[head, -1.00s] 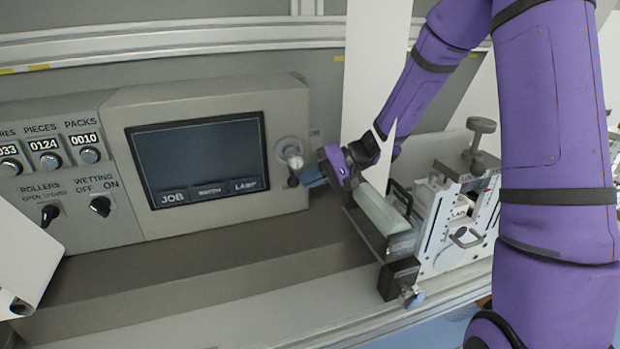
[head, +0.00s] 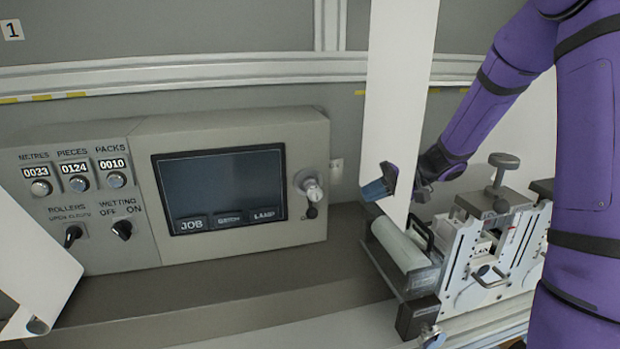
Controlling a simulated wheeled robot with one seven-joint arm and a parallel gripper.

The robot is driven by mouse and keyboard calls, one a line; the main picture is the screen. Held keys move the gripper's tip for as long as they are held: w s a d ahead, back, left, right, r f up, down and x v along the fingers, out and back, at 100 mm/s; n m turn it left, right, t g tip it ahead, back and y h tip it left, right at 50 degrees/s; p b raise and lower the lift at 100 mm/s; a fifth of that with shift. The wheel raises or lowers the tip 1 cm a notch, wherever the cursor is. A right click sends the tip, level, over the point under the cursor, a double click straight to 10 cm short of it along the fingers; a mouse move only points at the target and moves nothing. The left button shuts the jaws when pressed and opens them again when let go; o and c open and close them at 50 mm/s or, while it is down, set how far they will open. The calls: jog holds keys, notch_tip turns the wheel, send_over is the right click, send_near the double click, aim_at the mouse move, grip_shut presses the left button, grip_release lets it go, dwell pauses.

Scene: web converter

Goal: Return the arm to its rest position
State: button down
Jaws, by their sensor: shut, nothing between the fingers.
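My purple arm comes in from the upper right in the head view. My gripper (head: 377,188), with blue fingertips, is shut and empty. It appears in front of the hanging white web (head: 395,110), to the right of the control panel and clear of it. A knob (head: 309,186) on the panel's right end now shows fully, apart from the gripper. Whether the gripper touches the web cannot be told.
The panel has a dark screen (head: 220,180), counters (head: 75,174) and rotary switches (head: 122,229). A white roller unit (head: 490,265) with a clamp knob (head: 503,160) stands close below my arm. The grey ledge (head: 230,295) before the panel is bare.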

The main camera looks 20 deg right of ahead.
jog(key=s+a+r+n+g+h, duration=0.1)
jog(key=s+a+r+h, duration=0.2)
jog(key=s, duration=0.4)
jog(key=s+a+r+n+g+h, duration=0.1)
jog(key=s+r+h, duration=0.35)
jog(key=s, duration=0.25)
jog(key=s+d+r+t+h, duration=0.2)
jog(key=s+r, duration=0.1)
jog(key=s, duration=0.3)
jog(key=s+d+r+t+h, duration=0.1)
jog(key=s+r+t+h, duration=0.1)
jog(key=s, duration=0.5)
jog(key=shift+d+r+m+t+h, duration=0.3)
jog(key=shift+d+r+h, duration=0.1)
jog(key=shift+r+h, duration=0.35)
